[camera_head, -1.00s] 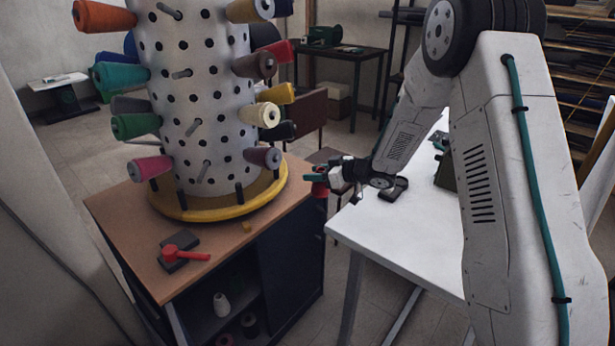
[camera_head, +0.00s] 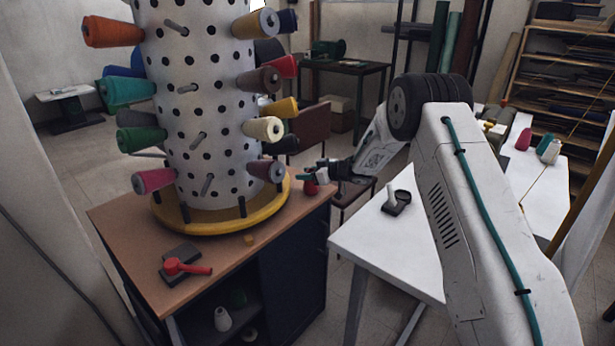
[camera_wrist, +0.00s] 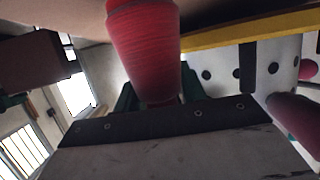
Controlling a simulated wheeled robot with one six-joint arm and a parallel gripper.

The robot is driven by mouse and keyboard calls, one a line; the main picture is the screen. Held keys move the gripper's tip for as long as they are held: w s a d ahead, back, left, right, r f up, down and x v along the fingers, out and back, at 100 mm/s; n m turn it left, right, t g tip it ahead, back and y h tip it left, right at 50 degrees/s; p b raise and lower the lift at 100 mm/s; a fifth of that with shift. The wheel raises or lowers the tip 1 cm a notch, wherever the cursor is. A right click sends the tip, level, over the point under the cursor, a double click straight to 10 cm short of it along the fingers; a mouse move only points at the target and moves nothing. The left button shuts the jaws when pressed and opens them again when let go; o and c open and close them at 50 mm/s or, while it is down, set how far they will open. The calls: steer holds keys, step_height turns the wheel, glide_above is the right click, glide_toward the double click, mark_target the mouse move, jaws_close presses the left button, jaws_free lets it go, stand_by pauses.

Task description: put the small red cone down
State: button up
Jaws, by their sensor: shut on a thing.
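My gripper (camera_head: 306,178) is shut on the small red cone (camera_head: 311,188), which hangs below the fingers at the right end of the brown tabletop (camera_head: 225,270). In the wrist view the cone (camera_wrist: 145,50) stands between the teal fingers, its narrow end at the jaws and its wide end running out of the frame at the top. The brown tabletop shows behind that wide end. I cannot tell whether the cone touches the tabletop.
The white perforated drum (camera_head: 205,100) with several thread cones stands left of my gripper on a yellow ring (camera_head: 185,226). A white table (camera_head: 375,245) stands right, across a gap.

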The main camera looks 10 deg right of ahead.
steer(key=shift+f, duration=0.4)
steer(key=shift+f, duration=0.15)
steer(key=o, duration=1)
